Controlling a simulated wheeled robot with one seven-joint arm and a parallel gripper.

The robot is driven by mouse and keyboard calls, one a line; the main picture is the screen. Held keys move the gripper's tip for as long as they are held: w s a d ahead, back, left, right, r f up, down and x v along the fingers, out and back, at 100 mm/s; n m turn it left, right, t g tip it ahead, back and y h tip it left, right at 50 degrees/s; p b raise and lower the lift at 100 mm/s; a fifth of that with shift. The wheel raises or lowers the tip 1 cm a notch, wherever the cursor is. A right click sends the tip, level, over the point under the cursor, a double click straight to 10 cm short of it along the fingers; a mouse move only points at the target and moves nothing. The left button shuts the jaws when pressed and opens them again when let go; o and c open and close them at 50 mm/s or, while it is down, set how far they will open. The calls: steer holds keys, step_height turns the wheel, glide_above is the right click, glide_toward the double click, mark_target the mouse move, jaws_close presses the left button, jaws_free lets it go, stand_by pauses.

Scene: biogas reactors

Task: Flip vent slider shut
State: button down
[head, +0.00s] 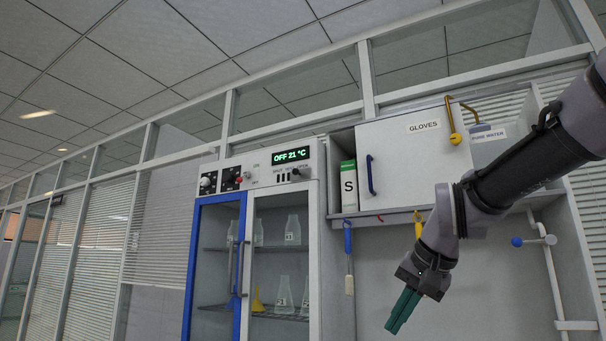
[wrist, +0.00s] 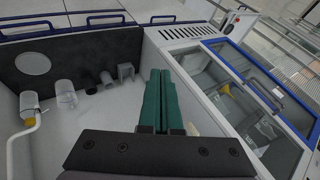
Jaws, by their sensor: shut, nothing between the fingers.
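The vent slider (head: 295,173) is a small dark knob on the white control panel at the top of the cabinet. It sits at the right end of its short strip, by the label that seems to read OPEN, with dark vent slots beside it. My gripper (head: 394,325) has green fingers that are together and empty. It hangs low, to the right of the cabinet and well below the panel, touching nothing. In the wrist view, my gripper (wrist: 160,74) points along the cabinet's side wall. The slider cannot be made out there.
The cabinet (head: 319,240) has glass doors with a blue frame (head: 190,265) and flasks inside. A GLOVES cupboard (head: 412,155), with a blue handle, hangs right of the panel. A box marked S (head: 348,186) stands beside it.

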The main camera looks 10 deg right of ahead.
mark_target(298, 172)
steer(key=w+a+r+m+t+y, duration=0.1)
steer(key=w+r+m, duration=0.5)
steer(key=r, duration=0.6)
steer(key=w+a+r+m+t+y, duration=0.1)
steer(key=w+r+m+t+y, duration=0.2)
steer(key=w+r+m+y, duration=0.3)
steer(key=w+a+r+m+t+y, duration=0.1)
steer(key=w+r+m+t+y, duration=0.2)
steer(key=w+r+m, duration=0.5)
steer(key=w+r, duration=0.5)
steer(key=r, duration=0.6)
steer(key=shift+y, duration=0.4)
steer(key=x, duration=1.4)
steer(key=shift+r, duration=0.1)
